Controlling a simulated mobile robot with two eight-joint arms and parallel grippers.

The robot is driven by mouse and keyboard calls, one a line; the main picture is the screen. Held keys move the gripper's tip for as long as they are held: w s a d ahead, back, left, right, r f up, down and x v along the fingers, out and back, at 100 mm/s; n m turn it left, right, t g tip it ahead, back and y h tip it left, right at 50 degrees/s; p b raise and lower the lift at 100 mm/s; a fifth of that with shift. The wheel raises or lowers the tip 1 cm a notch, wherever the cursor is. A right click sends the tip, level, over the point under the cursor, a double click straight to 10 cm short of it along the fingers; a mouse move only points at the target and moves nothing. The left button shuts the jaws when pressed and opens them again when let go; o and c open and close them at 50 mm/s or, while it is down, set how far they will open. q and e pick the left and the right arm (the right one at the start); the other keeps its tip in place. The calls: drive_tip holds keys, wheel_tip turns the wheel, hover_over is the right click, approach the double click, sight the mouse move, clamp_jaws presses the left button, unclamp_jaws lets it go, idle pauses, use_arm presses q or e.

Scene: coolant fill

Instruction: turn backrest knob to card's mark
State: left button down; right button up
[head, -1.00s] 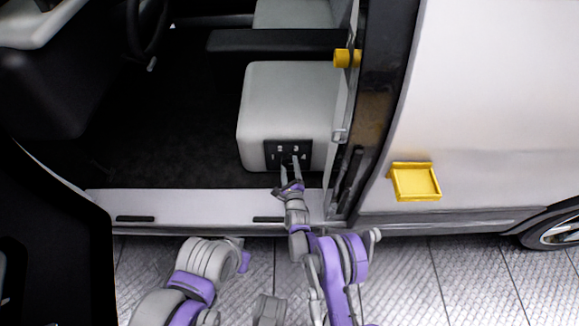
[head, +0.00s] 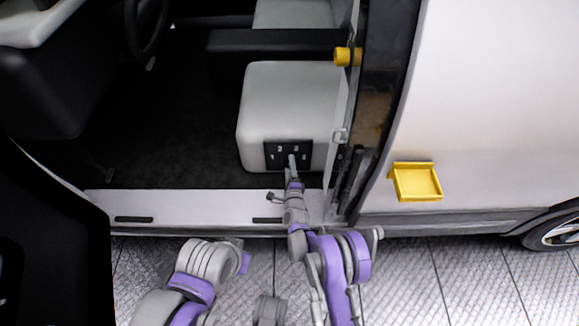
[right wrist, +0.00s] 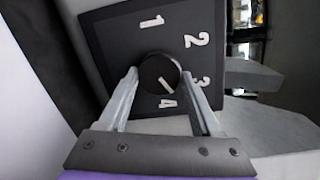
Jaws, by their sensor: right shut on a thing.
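The backrest knob (right wrist: 160,73) is a round black dial with a white pointer line, on a dark panel (right wrist: 112,45) with white marks 1, 2, 3 and 4. In the right wrist view the pointer aims lower right, between 3 and 4. The panel also shows in the head view (head: 270,166), low on the front of the grey seat base (head: 287,100). My right gripper (right wrist: 160,80) is shut on the knob, one finger on each side; in the head view it (head: 292,160) hides the knob. I cannot make out a card. My left arm shows at lower left, its gripper not visible.
A white door sill (head: 200,203) runs below the seat base. The door frame (head: 385,100) stands close to the right of my right arm, with a yellow cylinder (head: 345,57) higher up. A yellow tray (head: 416,182) sticks out from the white van side.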

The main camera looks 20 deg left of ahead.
drive_tip(key=shift+n, duration=0.6)
drive_tip(key=o, duration=1.4)
drive_tip(key=shift+s, duration=0.1)
drive_tip(key=p+v, duration=0.2)
drive_tip(key=v, duration=0.8)
drive_tip(key=shift+s+d, duration=0.15)
drive_tip(key=shift+s, duration=0.2)
drive_tip(key=shift+c, duration=0.2)
